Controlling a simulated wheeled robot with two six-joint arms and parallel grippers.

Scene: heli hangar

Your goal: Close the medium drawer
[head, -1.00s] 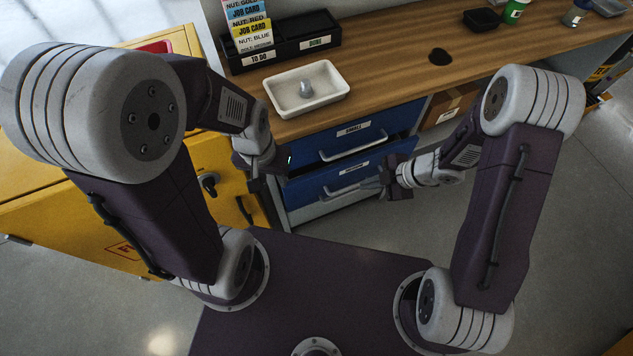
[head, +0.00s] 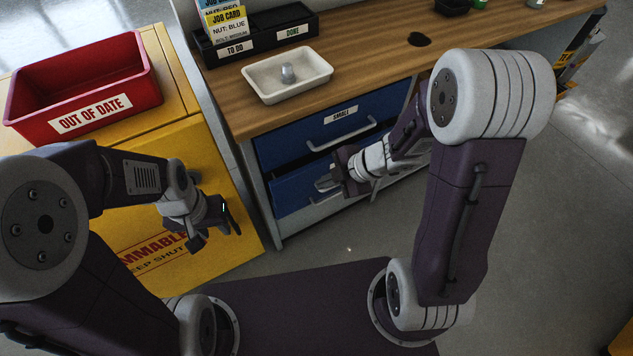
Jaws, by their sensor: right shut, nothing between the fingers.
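The medium drawer (head: 291,197) is the lower blue drawer in the workbench. My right gripper and arm hide its right part, handle and label. Its front looks close to flush with the cabinet, but I cannot tell whether it is fully shut. The drawer labelled SMALL (head: 288,148) is above it, with a pale handle, and looks shut. My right gripper (head: 328,184) is shut and empty, at the medium drawer's front; contact cannot be made out. My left gripper (head: 217,228) is open and empty, in front of the yellow cabinet, left of the drawers.
The yellow cabinet (head: 228,178) stands left of the workbench (head: 375,62), with a red OUT OF DATE bin (head: 140,78) on top. On the bench are a white tray (head: 268,90) holding a small grey object and a black card holder (head: 270,33). Floor below the drawers is clear.

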